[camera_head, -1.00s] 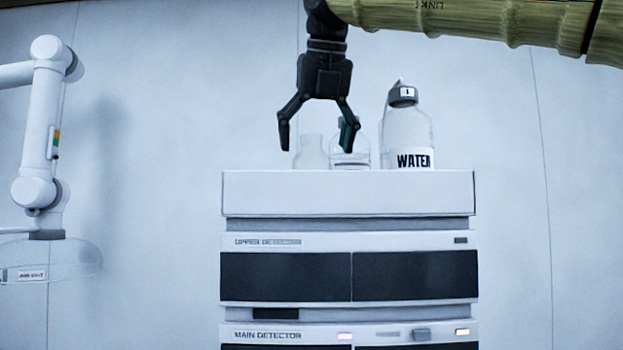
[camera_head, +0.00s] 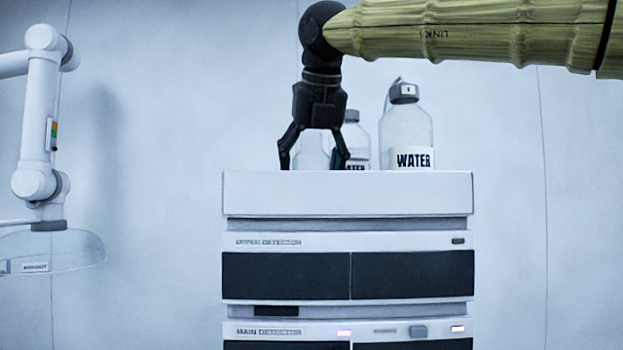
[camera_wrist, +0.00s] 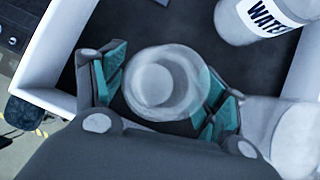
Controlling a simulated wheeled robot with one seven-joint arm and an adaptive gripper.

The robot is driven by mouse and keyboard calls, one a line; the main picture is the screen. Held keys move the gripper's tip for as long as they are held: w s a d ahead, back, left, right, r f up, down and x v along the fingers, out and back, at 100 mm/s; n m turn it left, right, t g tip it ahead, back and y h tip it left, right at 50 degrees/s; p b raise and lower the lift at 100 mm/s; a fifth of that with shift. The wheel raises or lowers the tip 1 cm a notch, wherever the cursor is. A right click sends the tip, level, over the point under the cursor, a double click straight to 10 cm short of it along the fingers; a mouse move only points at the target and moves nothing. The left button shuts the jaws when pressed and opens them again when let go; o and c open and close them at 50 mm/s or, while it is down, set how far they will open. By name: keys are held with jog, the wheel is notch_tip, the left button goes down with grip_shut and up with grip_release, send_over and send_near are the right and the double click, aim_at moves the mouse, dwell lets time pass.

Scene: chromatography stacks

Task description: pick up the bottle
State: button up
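A clear, open-topped bottle (camera_head: 311,150) stands upright in the tray on top of the instrument stack. My gripper (camera_head: 312,165) points down over it, with its fingers spread on either side. In the wrist view the bottle (camera_wrist: 158,88) lies between the teal finger pads of my gripper (camera_wrist: 164,90). A gap shows at the left pad; the right pad overlaps the bottle's edge, and I cannot tell whether it touches. The bottle's lower part is hidden by the tray front in the head view.
A large capped bottle labelled WATER (camera_head: 407,128) stands to the right. A smaller capped bottle (camera_head: 356,143) stands close behind the right finger. The white tray (camera_head: 347,194) has raised walls. A white jointed arm (camera_head: 38,120) is at the far left.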

jog(key=c, duration=0.6)
jog(key=shift+c, duration=0.3)
jog(key=shift+r, duration=0.15)
